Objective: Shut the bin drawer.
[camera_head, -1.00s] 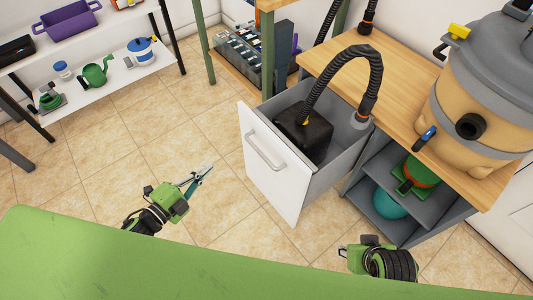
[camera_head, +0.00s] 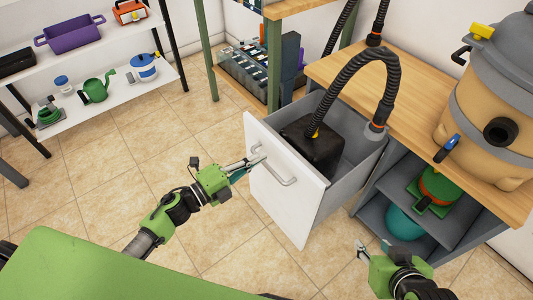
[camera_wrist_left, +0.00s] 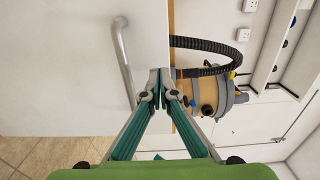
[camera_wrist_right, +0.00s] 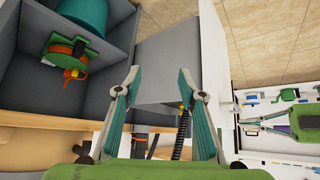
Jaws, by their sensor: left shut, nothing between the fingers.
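The bin drawer stands pulled out of the cabinet, with a white front (camera_head: 283,205) and grey sides (camera_head: 352,175). A bar handle (camera_head: 290,181) is fixed on its front. A black box (camera_head: 318,152) sits inside. My left gripper (camera_head: 260,157) is shut and empty at the drawer front, near the handle's far end; I cannot tell whether it touches. In the left wrist view the closed tips (camera_wrist_left: 160,88) are beside the handle (camera_wrist_left: 122,62), near the front's edge.
The wooden worktop (camera_head: 400,103) carries a large tan and grey vacuum (camera_head: 480,115) and a black hose (camera_head: 350,70). Open shelves (camera_head: 385,190) hold a green and orange item and a teal bowl. A green surface (camera_head: 90,270) lies in front. The floor left of the drawer is clear.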

